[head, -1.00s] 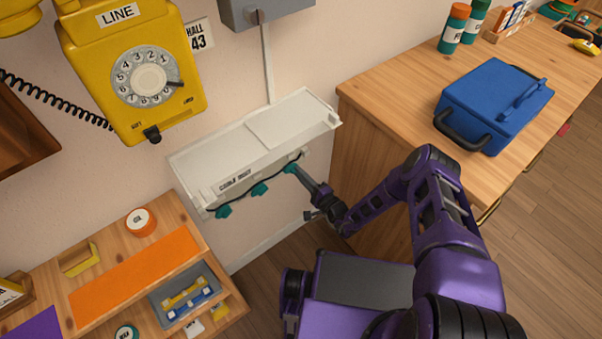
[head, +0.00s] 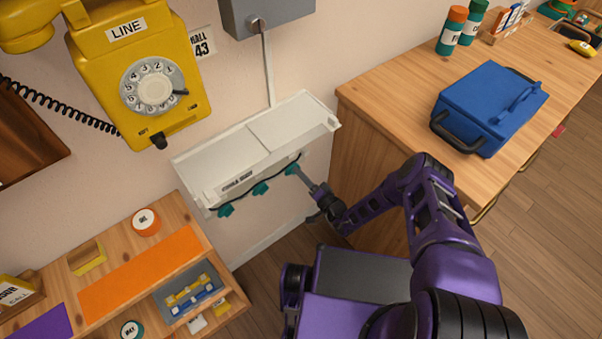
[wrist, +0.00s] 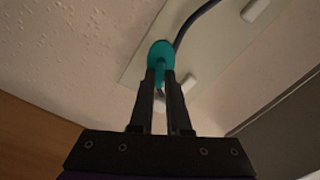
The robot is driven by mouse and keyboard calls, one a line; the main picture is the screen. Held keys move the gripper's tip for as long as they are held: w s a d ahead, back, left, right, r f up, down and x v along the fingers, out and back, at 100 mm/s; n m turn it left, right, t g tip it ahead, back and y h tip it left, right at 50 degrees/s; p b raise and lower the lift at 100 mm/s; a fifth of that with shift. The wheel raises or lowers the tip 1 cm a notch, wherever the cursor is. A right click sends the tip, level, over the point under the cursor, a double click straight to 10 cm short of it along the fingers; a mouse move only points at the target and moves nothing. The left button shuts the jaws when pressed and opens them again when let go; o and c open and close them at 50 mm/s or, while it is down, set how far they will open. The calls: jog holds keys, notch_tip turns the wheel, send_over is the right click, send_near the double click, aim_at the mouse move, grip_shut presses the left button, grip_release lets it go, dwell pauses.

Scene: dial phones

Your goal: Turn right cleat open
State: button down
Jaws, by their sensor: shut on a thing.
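The white cable duct (head: 240,160) is on the wall below the yellow phone. Several teal cleats sit along its lower edge, with a dark cable running by them. The right cleat (head: 292,169) is the one at my gripper (head: 302,176). In the wrist view the right cleat (wrist: 160,54) has a round teal head and a stem that runs down between my fingers. My gripper (wrist: 160,80) is shut on it. The middle cleat (head: 260,188) and the left cleat (head: 226,210) stand free to the left.
A wooden workbench (head: 390,90) with a blue toolbox (head: 487,110) stands to the right of my arm. A low wooden shelf (head: 190,225) with an orange mat (head: 140,272) and a grey tray (head: 180,305) is at the lower left. The yellow phone (head: 110,50) hangs above.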

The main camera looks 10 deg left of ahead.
dwell(0.5)
jog(key=c, duration=0.9)
grip_release()
jog(key=shift+d, duration=0.15)
